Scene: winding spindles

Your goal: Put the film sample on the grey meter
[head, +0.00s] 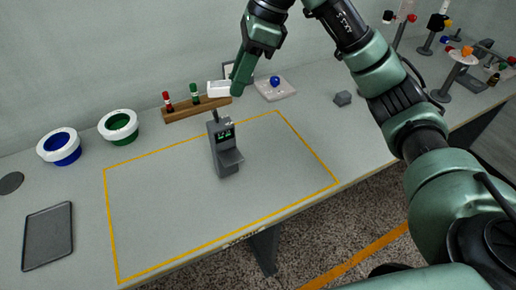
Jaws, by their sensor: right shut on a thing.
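The grey meter (223,158) stands upright inside the yellow-outlined area of the table. It has a small lit green display and a ledge at its front. My right gripper (237,88) comes down from the top, behind and above the meter. It is shut on a small white piece, which looks like the film sample (218,88). My left gripper is not in view.
A wooden rack (182,113) with red and green vials stands behind the meter. Blue (60,147) and green (118,127) bowls with white rims and a dark tray (47,236) are at left.

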